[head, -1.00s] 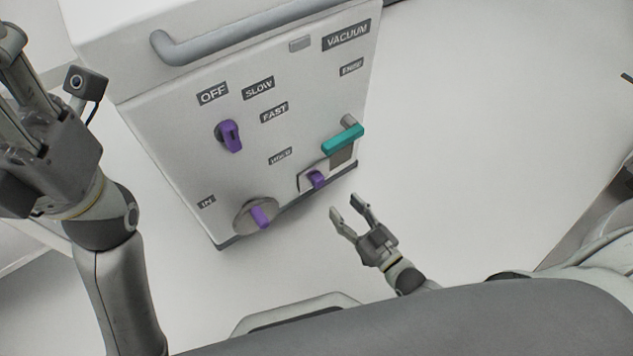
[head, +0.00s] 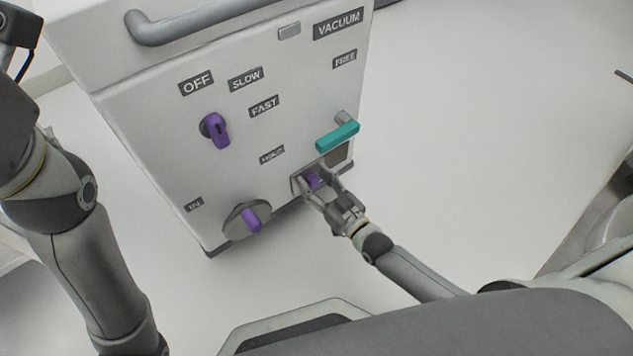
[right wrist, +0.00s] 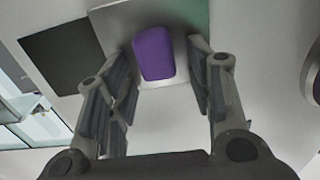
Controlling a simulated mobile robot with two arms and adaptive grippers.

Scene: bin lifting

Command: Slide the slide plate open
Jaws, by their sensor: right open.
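The slide plate (head: 297,186) is a small light grey plate low on the right of the white machine's front. It carries a purple handle (head: 313,180), partly hidden by my right gripper (head: 320,189). In the right wrist view the purple handle (right wrist: 153,54) shows between the two fingers of my right gripper (right wrist: 162,85), with a gap on each side. The fingers are open and apart from the handle. A dark square (right wrist: 57,58) lies beside the plate. My left arm is at the left edge; its fingers are out of the frame.
A teal lever (head: 337,137) sits just above the plate. A purple knob on a round disc (head: 235,221) is to its lower left, and another purple knob (head: 214,131) is higher up. A grey bar handle (head: 190,24) runs along the top. The floor at the right is clear.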

